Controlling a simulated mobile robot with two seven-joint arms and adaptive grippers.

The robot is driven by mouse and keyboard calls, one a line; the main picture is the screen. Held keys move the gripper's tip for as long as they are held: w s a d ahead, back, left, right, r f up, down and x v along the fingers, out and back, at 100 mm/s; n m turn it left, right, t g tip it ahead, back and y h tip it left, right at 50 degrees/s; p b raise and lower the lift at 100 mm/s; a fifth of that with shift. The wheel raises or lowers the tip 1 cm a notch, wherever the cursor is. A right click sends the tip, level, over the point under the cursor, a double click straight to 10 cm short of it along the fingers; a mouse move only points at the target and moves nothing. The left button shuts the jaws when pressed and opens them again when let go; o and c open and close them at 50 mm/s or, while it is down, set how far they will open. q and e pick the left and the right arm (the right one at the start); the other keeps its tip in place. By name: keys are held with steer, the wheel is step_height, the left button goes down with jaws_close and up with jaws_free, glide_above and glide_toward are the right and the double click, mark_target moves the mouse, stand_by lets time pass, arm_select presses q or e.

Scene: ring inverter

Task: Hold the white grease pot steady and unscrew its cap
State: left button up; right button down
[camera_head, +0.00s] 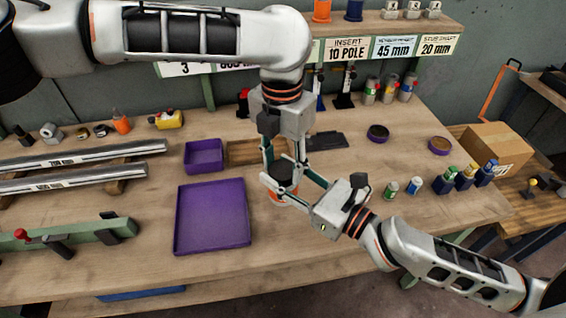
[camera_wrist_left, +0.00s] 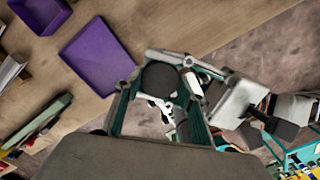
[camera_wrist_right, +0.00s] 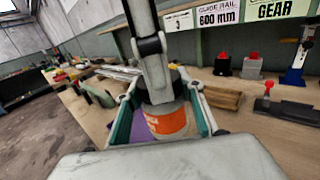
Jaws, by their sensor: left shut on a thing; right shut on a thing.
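The white grease pot (camera_head: 286,199) stands upright at the middle of the bench, with an orange label that shows in the right wrist view (camera_wrist_right: 166,121). Its dark round cap (camera_head: 280,173) is on top and also fills the space between the left fingers in the left wrist view (camera_wrist_left: 160,78). My left gripper (camera_head: 284,162) comes down from above and is shut on the cap. My right gripper (camera_head: 282,190) reaches in level from the right and is shut around the pot's body. The fingers partly hide the pot, and I cannot tell whether its base touches the bench.
A large purple tray (camera_head: 212,246) lies just left of the pot, with a smaller purple bin (camera_head: 204,156) behind it. A wooden tray (camera_head: 243,152) and a dark flat block (camera_head: 326,140) lie behind. Small bottles (camera_head: 391,189) stand to the right.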

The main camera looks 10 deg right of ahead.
stand_by(0.8)
arm_select(q)
steer(key=o, duration=1.2)
